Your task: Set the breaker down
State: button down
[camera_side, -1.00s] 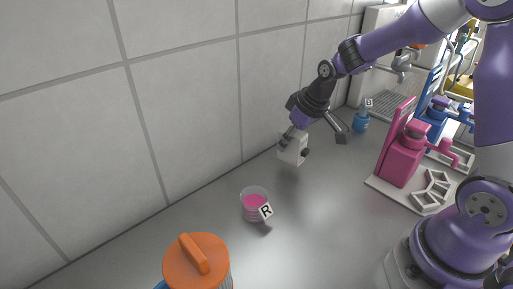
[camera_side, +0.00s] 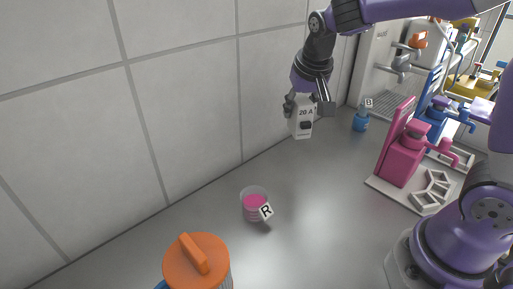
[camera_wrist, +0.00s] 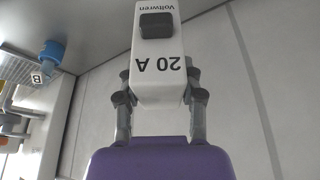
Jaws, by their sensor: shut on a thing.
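The breaker (camera_side: 302,119) is a white block marked "20 A" with a dark switch. My gripper (camera_side: 309,106) is shut on it and holds it upright in the air, near the tiled wall and above the grey bench (camera_side: 310,220). In the wrist view the breaker (camera_wrist: 158,50) sits between the two fingers of my gripper (camera_wrist: 158,92), with its label upside down in that picture. Its lower end points away from the gripper.
A beaker of pink liquid (camera_side: 254,203) with an R tag stands left of centre. An orange-lidded container (camera_side: 197,262) is in front. The bench between is clear.

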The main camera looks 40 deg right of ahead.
jog(key=d+f+m, duration=0.1)
jog(key=d+f, duration=0.1)
jog(key=d, duration=0.3)
jog(key=d+f+m, duration=0.1)
jog(key=d+f, duration=0.2)
jog(key=d, duration=0.2)
jog(key=d+f+m+h, duration=0.1)
jog(key=d+f, duration=0.1)
jog(key=d, duration=0.4)
jog(key=shift+w+f+g, duration=0.15)
jog(key=shift+w+g, duration=0.05)
jog(key=shift+g, duration=0.1)
jog(key=shift+f, duration=1.8)
jog(key=shift+f, duration=0.1)
jog(key=shift+c, duration=2.3)
grip_release()
